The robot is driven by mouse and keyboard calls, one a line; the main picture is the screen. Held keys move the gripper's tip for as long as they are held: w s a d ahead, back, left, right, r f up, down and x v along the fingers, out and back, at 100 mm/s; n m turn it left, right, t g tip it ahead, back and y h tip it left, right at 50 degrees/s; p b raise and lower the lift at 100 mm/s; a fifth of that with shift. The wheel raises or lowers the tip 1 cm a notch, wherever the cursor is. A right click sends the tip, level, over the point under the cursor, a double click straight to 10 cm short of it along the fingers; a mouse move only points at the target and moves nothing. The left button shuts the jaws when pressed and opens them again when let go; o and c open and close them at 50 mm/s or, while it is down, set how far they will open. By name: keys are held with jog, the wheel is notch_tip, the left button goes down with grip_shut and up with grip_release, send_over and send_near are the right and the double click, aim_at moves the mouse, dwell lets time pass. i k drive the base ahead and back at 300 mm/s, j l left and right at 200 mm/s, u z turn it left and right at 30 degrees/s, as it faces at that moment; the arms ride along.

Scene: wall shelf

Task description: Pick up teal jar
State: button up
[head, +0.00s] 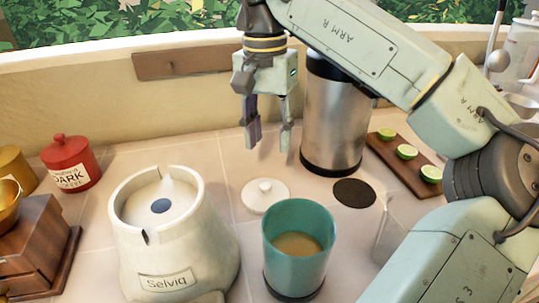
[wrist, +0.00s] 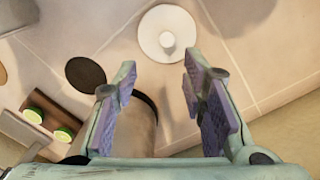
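The teal jar (head: 283,262) stands upright on the tiled counter at the lower middle of the head view. It is open at the top and holds something tan; its base is dark. My gripper (head: 269,146) hangs fingers down, behind and above the jar, well apart from it. The gripper also shows in the wrist view (wrist: 160,80), with its fingers spread and nothing between them. The jar does not show in the wrist view.
A white lid (head: 265,196) and a dark disc (head: 354,193) lie behind the jar. A steel canister (head: 332,120) stands close right of my gripper. A white Selviq appliance (head: 170,245) stands left of the jar. A board with lime slices (head: 402,170) lies right.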

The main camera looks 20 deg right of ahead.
aim_at(299, 236)
jog(key=k+l, duration=0.3)
jog(key=l, duration=0.15)
jog(key=k+l, duration=0.25)
jog(key=l, duration=0.15)
jog(key=k+l, duration=0.3)
jog(key=l, duration=0.15)
jog(key=k+l, duration=0.25)
jog(key=l, duration=0.15)
jog(key=k+l, duration=0.3)
jog(key=l, duration=0.15)
